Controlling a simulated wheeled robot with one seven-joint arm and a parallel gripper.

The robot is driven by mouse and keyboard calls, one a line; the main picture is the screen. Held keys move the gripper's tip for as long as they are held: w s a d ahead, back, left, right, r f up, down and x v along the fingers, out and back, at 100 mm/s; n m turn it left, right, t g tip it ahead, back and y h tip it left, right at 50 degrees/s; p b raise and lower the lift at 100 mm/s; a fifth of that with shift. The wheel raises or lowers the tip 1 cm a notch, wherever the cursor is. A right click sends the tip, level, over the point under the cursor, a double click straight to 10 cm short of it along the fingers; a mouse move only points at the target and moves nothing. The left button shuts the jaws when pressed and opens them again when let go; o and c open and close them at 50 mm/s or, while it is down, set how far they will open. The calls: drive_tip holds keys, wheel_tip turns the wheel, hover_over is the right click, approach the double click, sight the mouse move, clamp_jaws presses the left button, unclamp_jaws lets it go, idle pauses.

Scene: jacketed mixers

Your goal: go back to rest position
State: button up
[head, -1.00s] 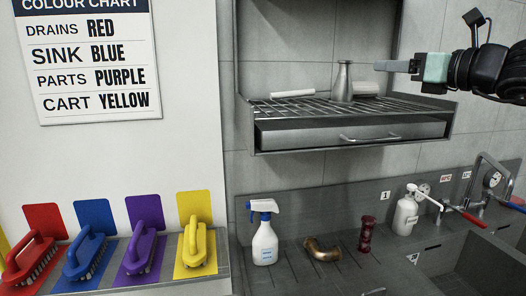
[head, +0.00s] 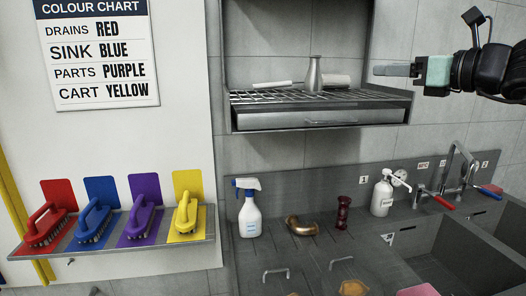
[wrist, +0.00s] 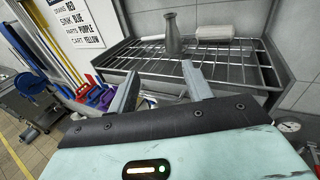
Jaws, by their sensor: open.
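My gripper (head: 392,71) is at the upper right of the head view, pointing left, in front of the wall and to the right of the wire shelf (head: 240,97). In the wrist view its two fingers (wrist: 160,92) are spread apart with nothing between them. A grey metal flask-shaped vessel (head: 314,74) stands upright on the shelf, apart from the fingers. It also shows beyond the fingers in the wrist view (wrist: 173,36).
Below are a grey counter with a spray bottle (head: 249,212), a brass elbow (head: 300,226), a dark red fitting (head: 343,212), a white pump bottle (head: 382,194) and sink taps (head: 458,175). Coloured brushes (head: 142,216) sit on a left ledge. A drawer (head: 320,118) hangs under the shelf.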

drive_tip(key=s+a+f+n+g+h+b, duration=0.1)
drive_tip(key=s+a+f+n+g, duration=0.5)
drive_tip(key=s+a+f+n, duration=0.3)
drive_tip(key=s+a+f+n+g, duration=0.5)
drive_tip(key=s+a+f+n, duration=0.2)
drive_tip(key=f, duration=0.4)
drive_tip(key=s+d+f+n+g+h, duration=0.1)
drive_tip(key=s+d+f+n+h, duration=0.1)
drive_tip(key=s+f+n+h, duration=0.2)
drive_tip(key=s+d+f+n+g+h+b, duration=0.1)
drive_tip(key=s+f+n+h, duration=0.3)
drive_tip(key=s+f+n, duration=0.5)
drive_tip(key=shift+s+d+f+n+g+h, duration=0.45)
drive_tip(key=shift+s+n, duration=1.05)
drive_tip(key=shift+n, duration=1.9)
drive_tip(key=shift+d+r, duration=0.15)
drive_tip(key=shift+d, duration=0.05)
